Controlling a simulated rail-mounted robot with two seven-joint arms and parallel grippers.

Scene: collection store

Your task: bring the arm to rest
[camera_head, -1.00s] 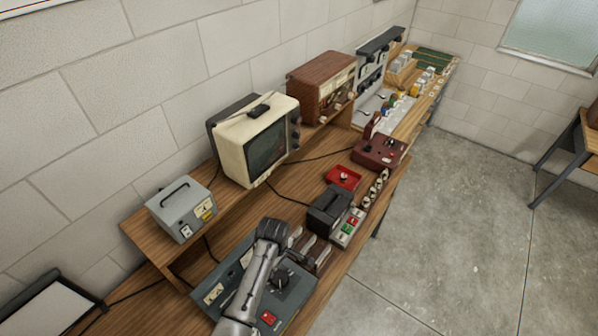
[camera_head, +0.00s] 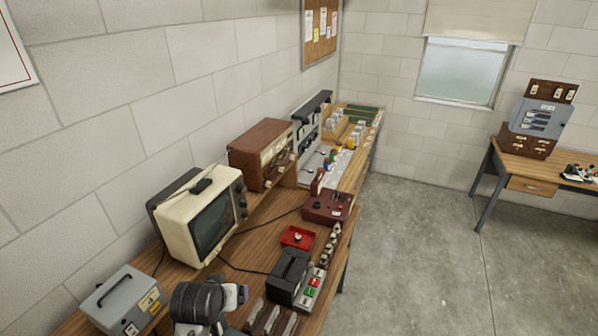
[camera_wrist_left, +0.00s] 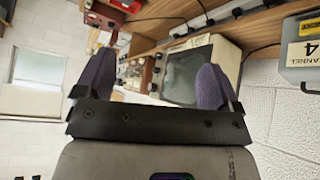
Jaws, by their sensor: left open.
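My left gripper (camera_wrist_left: 155,82) shows in the left wrist view with its two purple fingertips wide apart and nothing between them. In the head view my left arm, with a dark wrist and the left gripper (camera_head: 238,296), is at the bottom edge, in front of the wooden bench (camera_head: 258,256). It appears above the bench, but its exact height is unclear. My right gripper is in neither current view.
Near my arm are a grey box with a handle (camera_head: 123,302), a cream television (camera_head: 200,220) and a black box (camera_head: 288,275). A red tray (camera_head: 297,238) and a maroon device (camera_head: 327,206) lie beyond. Open floor (camera_head: 430,240) is to the right.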

